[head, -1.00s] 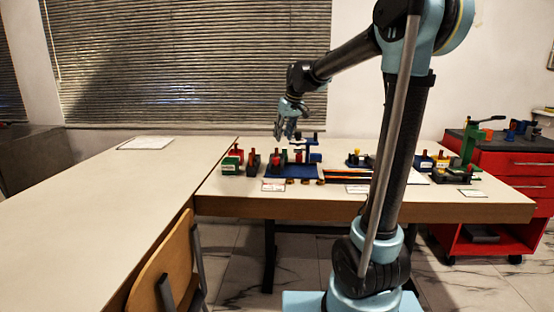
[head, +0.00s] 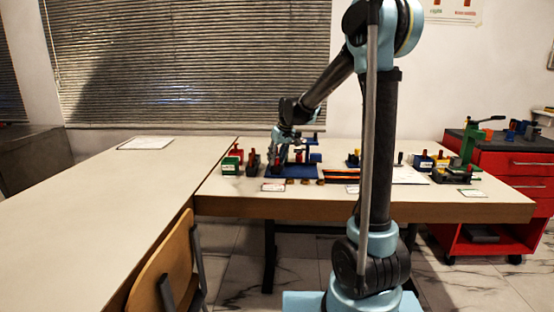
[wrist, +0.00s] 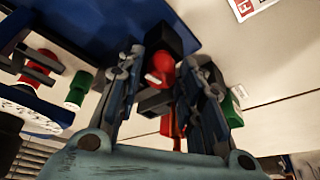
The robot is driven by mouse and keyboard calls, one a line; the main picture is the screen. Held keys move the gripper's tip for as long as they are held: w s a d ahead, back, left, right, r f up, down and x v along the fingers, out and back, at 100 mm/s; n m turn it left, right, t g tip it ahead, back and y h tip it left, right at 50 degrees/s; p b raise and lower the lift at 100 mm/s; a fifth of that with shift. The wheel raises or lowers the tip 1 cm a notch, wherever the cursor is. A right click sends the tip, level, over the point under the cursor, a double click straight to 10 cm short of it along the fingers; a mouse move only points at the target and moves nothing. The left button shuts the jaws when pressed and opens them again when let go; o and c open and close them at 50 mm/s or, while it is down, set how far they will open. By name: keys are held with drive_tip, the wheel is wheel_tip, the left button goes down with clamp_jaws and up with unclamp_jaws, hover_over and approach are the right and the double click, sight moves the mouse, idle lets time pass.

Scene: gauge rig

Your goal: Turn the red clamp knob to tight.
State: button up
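A red knob (wrist: 159,68) on a dark block (wrist: 170,42) shows in the wrist view; I take it for the clamp knob. My gripper (wrist: 163,72) has its two fingers apart, one on each side of the red knob. I see a gap on both sides, and contact is not clear. The blue base also shows in the wrist view (wrist: 100,14).
Another red knob (wrist: 41,64) and a green knob (wrist: 78,90) sit on a blue fixture at the wrist view's left. Green (head: 230,165) and red-and-black blocks stand left of the base. The left table (head: 120,210) is mostly clear.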

drive_tip(key=c, duration=0.8)
drive_tip(key=shift+m+h, duration=0.3)
drive_tip(key=shift+m, duration=0.6)
drive_tip(key=o, duration=0.8)
